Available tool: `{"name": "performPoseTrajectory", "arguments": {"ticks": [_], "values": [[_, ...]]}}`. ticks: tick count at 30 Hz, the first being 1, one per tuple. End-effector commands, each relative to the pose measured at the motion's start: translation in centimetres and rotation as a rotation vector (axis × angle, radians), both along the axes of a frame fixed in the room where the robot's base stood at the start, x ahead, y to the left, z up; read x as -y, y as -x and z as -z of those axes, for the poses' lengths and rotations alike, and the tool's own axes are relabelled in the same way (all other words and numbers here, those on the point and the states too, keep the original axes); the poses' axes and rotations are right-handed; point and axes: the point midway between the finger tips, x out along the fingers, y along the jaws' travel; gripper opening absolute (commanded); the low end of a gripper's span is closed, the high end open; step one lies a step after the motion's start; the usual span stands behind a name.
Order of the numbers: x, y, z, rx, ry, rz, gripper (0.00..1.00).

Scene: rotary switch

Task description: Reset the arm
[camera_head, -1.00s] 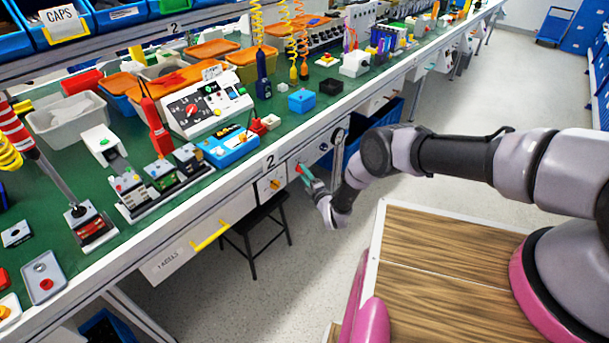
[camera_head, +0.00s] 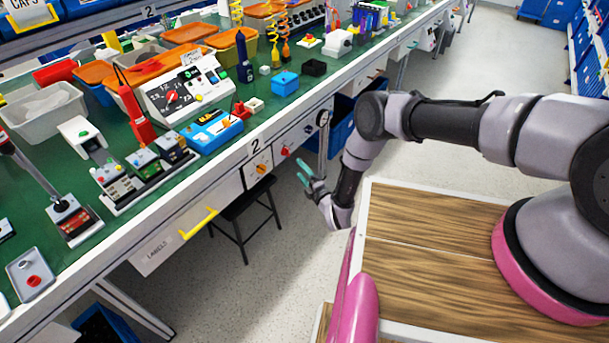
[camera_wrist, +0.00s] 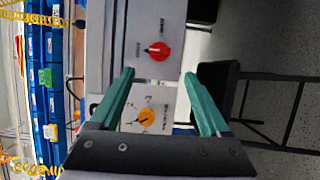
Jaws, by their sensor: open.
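My gripper (camera_head: 309,174) is open and empty in the head view, held in the air to the right of the bench front, apart from it. In the wrist view my gripper (camera_wrist: 158,82) shows two teal fingers spread wide with nothing between them. A red rotary knob (camera_wrist: 158,50) on a light panel shows beyond the fingertips. A yellow-orange rotary knob (camera_wrist: 146,117) on the panel shows between the fingers. In the head view the orange knob (camera_head: 261,168) and the red knob (camera_head: 285,150) sit on the panels under the bench edge.
The green workbench (camera_head: 75,262) holds a control box, a blue device and bins. A black stool (camera_head: 243,215) stands under the bench. A drawer with a yellow handle (camera_head: 198,224) is at the bench front. Grey floor lies between bench and my base.

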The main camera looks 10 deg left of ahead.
Motion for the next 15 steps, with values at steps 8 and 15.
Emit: {"name": "performPoseTrajectory", "arguments": {"ticks": [8,15], "values": [[1.5,1.4,0.0,0.000,0.000,0.000,0.80],[1.5,1.4,0.0,0.000,0.000,0.000,0.80]]}}
